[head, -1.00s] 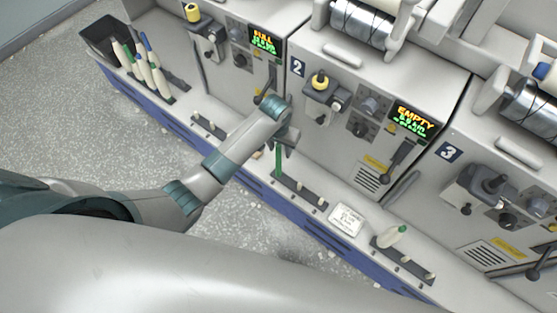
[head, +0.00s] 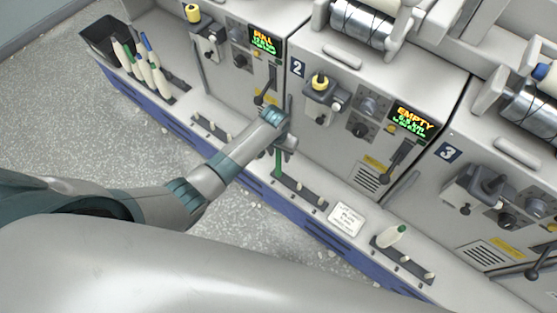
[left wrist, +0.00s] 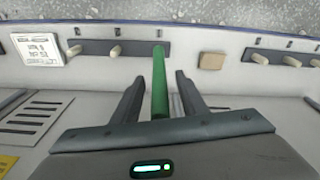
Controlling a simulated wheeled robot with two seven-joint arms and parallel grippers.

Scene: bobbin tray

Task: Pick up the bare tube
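The bare tube (head: 278,163) is a thin green tube standing upright on a peg of the dark peg strip (head: 312,196) below machine 2. In the left wrist view the tube (left wrist: 159,85) runs between the two fingers of my left gripper (left wrist: 159,90). The fingers are open, with a gap on each side of the tube. In the head view my left gripper (head: 287,142) is at the tube's upper part, and my wrist hides some of it. My right gripper is not in view.
A small tan block (left wrist: 212,60) lies beside the strip. A printed card (head: 346,218) lies on the ledge, then another strip with a white, green-tipped bobbin (head: 392,235). A dark bin (head: 105,40) and several wound bobbins stand at far left. Machine fronts rise behind.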

